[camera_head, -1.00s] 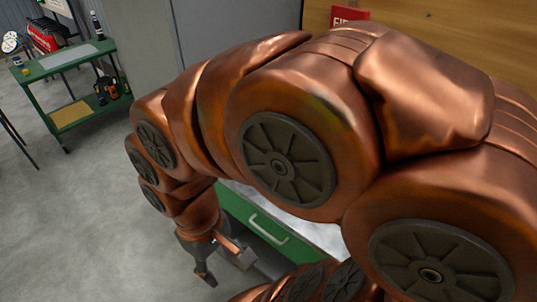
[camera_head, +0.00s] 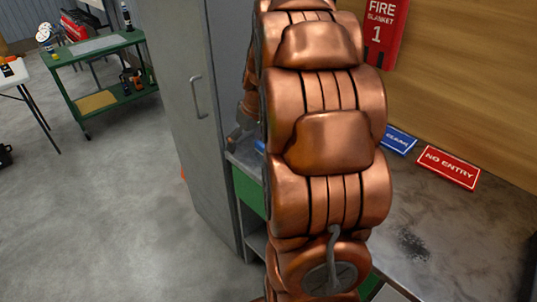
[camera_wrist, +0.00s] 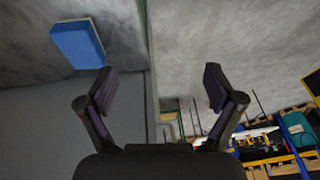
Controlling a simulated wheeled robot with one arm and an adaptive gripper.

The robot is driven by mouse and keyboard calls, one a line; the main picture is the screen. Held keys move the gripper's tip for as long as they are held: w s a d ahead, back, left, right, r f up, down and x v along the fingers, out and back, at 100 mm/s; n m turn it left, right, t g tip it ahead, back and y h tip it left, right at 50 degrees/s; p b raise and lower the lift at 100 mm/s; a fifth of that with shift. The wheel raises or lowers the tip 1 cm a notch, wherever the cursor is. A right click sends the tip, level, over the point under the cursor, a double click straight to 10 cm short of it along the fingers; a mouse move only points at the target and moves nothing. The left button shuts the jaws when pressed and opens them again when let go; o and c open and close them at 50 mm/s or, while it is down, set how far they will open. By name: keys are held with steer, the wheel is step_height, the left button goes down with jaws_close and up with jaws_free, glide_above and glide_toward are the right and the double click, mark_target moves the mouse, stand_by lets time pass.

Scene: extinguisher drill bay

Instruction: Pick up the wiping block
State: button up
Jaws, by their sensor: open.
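The wiping block appears to be the blue block (camera_wrist: 78,43) at the upper left of the wrist view, resting on a grey worktop (camera_wrist: 118,30). A small blue piece, likely the same block (camera_head: 260,146), shows beside my arm in the head view; the rest is hidden behind the arm. My gripper (camera_wrist: 160,88) is open and empty, its two fingers spread wide. The block lies beyond and to the left of the left finger in the wrist view, apart from it. In the head view my gripper is mostly hidden by my arm.
A tall grey cabinet (camera_head: 185,110) stands left of the bench. A blue sign (camera_head: 398,140) and a red NO ENTRY sign (camera_head: 448,167) lie on the stained worktop (camera_head: 420,220). A green cart (camera_head: 78,110) stands far left. Floor between is clear.

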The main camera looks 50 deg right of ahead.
steer(key=shift+t+h, duration=0.5)
steer(key=shift+h, duration=0.1)
steer(key=d+f, duration=0.1)
steer(key=d, duration=0.3)
steer(key=d+f+b, duration=0.1)
steer(key=d+f, duration=0.1)
steer(key=d, duration=0.2)
steer(key=w+d+f, duration=0.1)
steer(key=d, duration=0.4)
steer(key=shift+w+f+b, duration=0.1)
steer(key=shift+f+b, duration=0.05)
steer(key=shift+b, duration=0.25)
steer(key=shift+w+d+f, duration=0.1)
steer(key=shift+d+f, duration=0.05)
steer(key=shift+f, duration=0.05)
steer(key=shift+w+f+p, duration=0.3)
steer(key=shift+f, duration=0.3)
steer(key=p+x, duration=0.1)
steer(key=x, duration=0.3)
steer(key=shift+a+f+p, duration=0.2)
steer(key=shift+f+p, duration=0.1)
steer(key=shift+p, duration=0.1)
steer(key=shift+w+d+f, duration=0.1)
steer(key=shift+w+f, duration=0.2)
steer(key=shift+f, duration=0.3)
steer(key=c, duration=1.3)
steer(key=shift+r, duration=0.1)
